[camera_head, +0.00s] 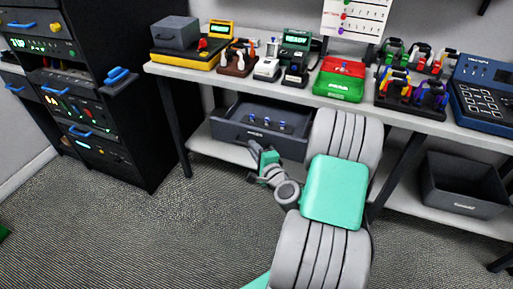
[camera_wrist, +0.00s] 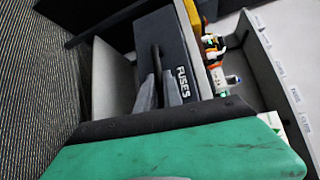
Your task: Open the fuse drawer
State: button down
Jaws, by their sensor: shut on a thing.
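The fuse drawer is a dark grey open-topped tray (camera_head: 232,132) below the tabletop, with several small blue-and-white pieces inside. In the wrist view its dark front (camera_wrist: 179,48) carries the white word FUSES. My gripper (camera_wrist: 157,88) is at that front, with its two dark fingers closed around a thin black handle bar (camera_wrist: 155,55). The grip itself is too small to make out there.
The white tabletop (camera_head: 205,75) above holds several devices and coloured connectors. A dark bin (camera_head: 464,185) sits on the lower shelf at right. A black cabinet (camera_head: 115,120) with blue handles stands at left. Carpet (camera_head: 120,235) is clear at front left.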

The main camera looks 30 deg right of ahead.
jog(key=c, duration=1.5)
grip_release()
jog(key=s, duration=0.5)
jog(key=s+a+r, duration=0.1)
jog(key=s, duration=0.1)
jog(key=shift+s+r, duration=0.1)
jog(key=shift+s, duration=0.25)
